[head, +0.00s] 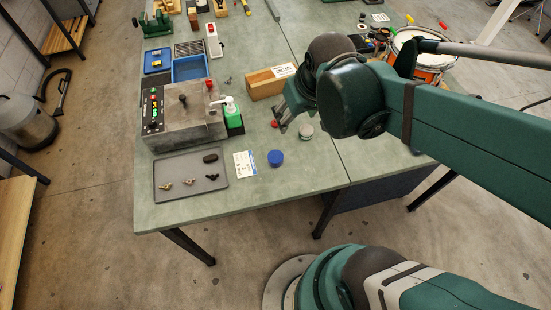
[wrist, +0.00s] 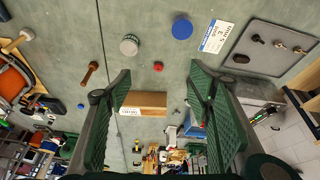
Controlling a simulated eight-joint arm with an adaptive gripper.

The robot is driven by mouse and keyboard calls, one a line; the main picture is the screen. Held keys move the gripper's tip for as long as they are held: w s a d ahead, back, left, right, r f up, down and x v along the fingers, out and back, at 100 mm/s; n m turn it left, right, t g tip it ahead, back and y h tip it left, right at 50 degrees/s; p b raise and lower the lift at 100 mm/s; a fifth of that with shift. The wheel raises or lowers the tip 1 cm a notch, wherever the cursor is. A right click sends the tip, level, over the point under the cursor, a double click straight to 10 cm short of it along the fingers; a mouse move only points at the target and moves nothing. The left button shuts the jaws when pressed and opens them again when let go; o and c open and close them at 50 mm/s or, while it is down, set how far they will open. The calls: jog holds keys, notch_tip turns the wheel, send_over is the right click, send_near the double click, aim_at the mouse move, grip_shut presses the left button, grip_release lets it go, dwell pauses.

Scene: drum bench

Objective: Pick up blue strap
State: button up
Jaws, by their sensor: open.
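I cannot make out a blue strap for certain. A small blue item (wrist: 81,106) lies on the bench at the left of the wrist view, too small to identify. A round blue-topped item (head: 275,158) stands near the bench's front edge; it also shows in the wrist view (wrist: 182,27). My gripper (head: 281,118) is above the bench, left of my forearm in the head view. In the wrist view my gripper (wrist: 158,72) has its fingers wide apart with nothing held. A small red cap (wrist: 158,66) and a wooden block (wrist: 145,100) show beyond the gap.
A grey tray (head: 165,193) with small parts and a white card (head: 244,164) lie at the front left. A grey machine (head: 185,118) and a green bottle (head: 233,120) stand behind. A grey-topped round item (wrist: 130,44) and a drum (head: 420,62) are also on the bench.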

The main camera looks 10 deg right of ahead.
aim_at(276, 157)
jog(key=a+f+g, duration=0.1)
jog(key=f, duration=0.3)
jog(key=w+a+f+n+g, duration=0.1)
jog(key=a+f, duration=0.1)
jog(key=f, duration=0.3)
jog(key=w+a+f+n+g+b, duration=0.1)
jog(key=f, duration=0.3)
jog(key=shift+w+a+f+g, duration=0.15)
jog(key=shift+a+f+g, duration=0.1)
jog(key=shift+g, duration=0.15)
jog(key=shift+a+f+n+g, duration=0.15)
jog(key=shift+f+n, duration=0.05)
jog(key=shift+f, duration=0.25)
jog(key=shift+a+f+n+g, duration=0.1)
jog(key=shift+f+n+g, duration=0.1)
jog(key=shift+f, duration=0.3)
jog(key=shift+f+b, duration=0.4)
jog(key=shift+f, duration=0.9)
jog(key=shift+f, duration=0.1)
jog(key=shift+a+f+b, duration=0.15)
jog(key=shift+f+b, duration=0.5)
jog(key=shift+f, duration=1.85)
jog(key=shift+c, duration=0.3)
jog(key=c, duration=0.9)
